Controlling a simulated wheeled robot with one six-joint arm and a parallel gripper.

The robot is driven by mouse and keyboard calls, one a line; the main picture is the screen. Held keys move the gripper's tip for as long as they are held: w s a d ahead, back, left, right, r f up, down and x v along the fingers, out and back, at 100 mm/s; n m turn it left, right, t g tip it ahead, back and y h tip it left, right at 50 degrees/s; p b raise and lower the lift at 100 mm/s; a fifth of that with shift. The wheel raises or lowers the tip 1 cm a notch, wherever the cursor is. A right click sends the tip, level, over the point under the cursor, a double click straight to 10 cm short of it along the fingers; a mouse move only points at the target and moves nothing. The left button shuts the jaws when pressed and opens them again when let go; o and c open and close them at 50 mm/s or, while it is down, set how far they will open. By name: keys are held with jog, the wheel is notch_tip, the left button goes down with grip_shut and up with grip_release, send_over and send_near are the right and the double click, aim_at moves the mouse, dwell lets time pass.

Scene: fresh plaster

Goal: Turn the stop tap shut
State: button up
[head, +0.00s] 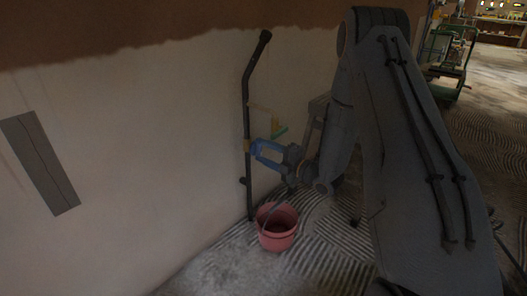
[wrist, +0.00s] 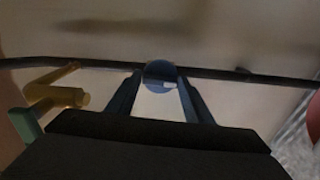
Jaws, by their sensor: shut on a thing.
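The stop tap is on a dark pipe (head: 247,190) that runs up the pale wall. In the wrist view the pipe (wrist: 225,73) crosses the picture from side to side, and a round blue knob (wrist: 160,74) sits on it, which I take for the tap's handle. My gripper (head: 257,147) has blue fingers and reaches the pipe from the right. In the wrist view my gripper (wrist: 160,82) has a finger on each side of the knob and is shut on it. The knob is hidden by the fingers in the head view.
A pink bucket (head: 277,228) stands on the ridged floor below my gripper. A yellow fitting (wrist: 55,95) with a green end lies close to the left finger in the wrist view. A grey strip (head: 40,163) is on the wall at left. A green trolley (head: 448,62) stands far right.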

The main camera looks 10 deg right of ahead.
jog(key=m+p, duration=0.4)
jog(key=shift+s+r, duration=0.1)
jog(key=m+p, duration=0.3)
jog(key=m, duration=0.1)
jog(key=shift+p, duration=0.35)
jog(key=m+p, duration=0.3)
jog(key=m, duration=0.2)
jog(key=m+p, duration=0.2)
jog(key=m, duration=0.2)
jog(key=shift+m, duration=0.3)
jog(key=m+p, duration=0.1)
jog(key=m, duration=0.3)
jog(key=shift+m, duration=0.3)
jog(key=m+p, duration=0.1)
jog(key=m, duration=0.3)
jog(key=shift+f, duration=0.2)
jog(key=m+p, duration=0.1)
jog(key=m, duration=0.8)
